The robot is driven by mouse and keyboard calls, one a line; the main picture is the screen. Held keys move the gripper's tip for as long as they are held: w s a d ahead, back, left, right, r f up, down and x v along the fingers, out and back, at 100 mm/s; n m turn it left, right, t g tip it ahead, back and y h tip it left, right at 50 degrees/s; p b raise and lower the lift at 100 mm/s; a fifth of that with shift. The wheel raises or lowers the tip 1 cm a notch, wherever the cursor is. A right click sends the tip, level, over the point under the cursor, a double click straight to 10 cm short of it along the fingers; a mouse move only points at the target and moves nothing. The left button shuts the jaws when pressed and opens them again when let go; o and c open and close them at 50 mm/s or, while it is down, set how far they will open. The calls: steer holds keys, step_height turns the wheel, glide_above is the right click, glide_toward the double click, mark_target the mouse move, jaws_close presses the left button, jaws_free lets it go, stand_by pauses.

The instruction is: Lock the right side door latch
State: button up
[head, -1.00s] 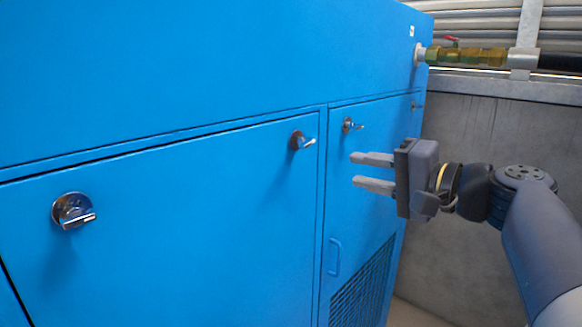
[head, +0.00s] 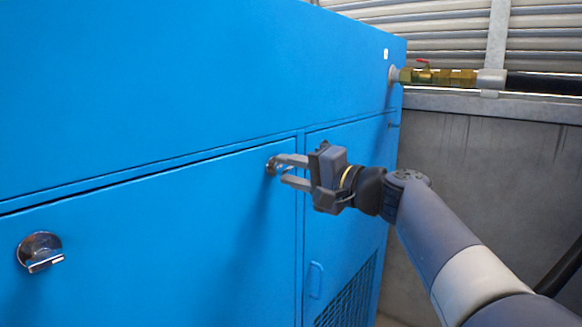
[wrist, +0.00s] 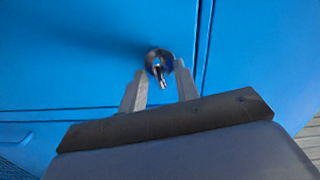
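A round chrome latch with a short handle (head: 271,166) sits near the right edge of the large blue door (head: 150,235). It also shows in the wrist view (wrist: 158,60), its handle pointing toward my gripper. My gripper (head: 280,171) is open, with its two fingertips at this latch, one on each side of the handle in the wrist view (wrist: 160,72). I cannot tell whether either finger touches it. A second chrome latch (head: 40,251) sits at the door's left side. The narrower right door (head: 345,145) is partly hidden by my gripper, and its own latch does not show.
The right door has a recessed pull (head: 315,280) and a vent grille (head: 350,297). A brass valve with a red lever (head: 424,74) and its pipe project at upper right. A grey wall (head: 470,165) stands right of the cabinet.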

steer(key=shift+w+a, duration=0.1)
steer(key=shift+a, duration=0.05)
jaws_close()
stand_by(0.4)
steer(key=shift+m, duration=1.4)
